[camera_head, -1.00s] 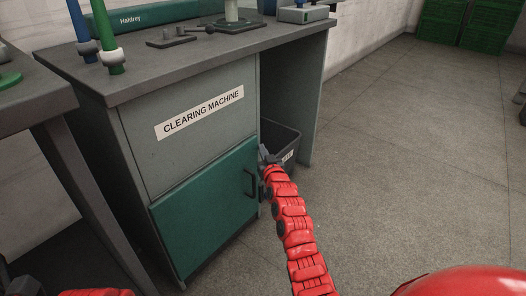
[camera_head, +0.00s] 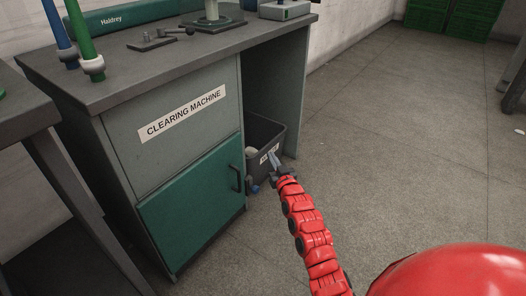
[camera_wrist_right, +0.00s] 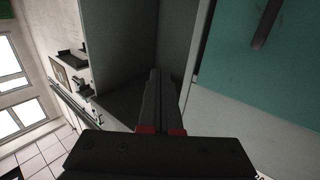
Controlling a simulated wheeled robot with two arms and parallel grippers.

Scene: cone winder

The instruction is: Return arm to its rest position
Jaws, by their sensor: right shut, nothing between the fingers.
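My right arm, red and segmented, reaches forward in the head view to the dark bin under the bench. My right gripper (camera_head: 274,160) is at its end, in front of the bin's near side, with nothing seen in its fingers. In the right wrist view the fingers (camera_wrist_right: 160,100) lie together, shut and empty. My left gripper does not show in the head view.
The grey bench with the "CLEARING MACHINE" label (camera_head: 182,114) and green door (camera_head: 195,204) stands left of the arm. The bin (camera_head: 264,135) sits in its open bay and holds something pale. Green crates (camera_head: 455,18) stand far back.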

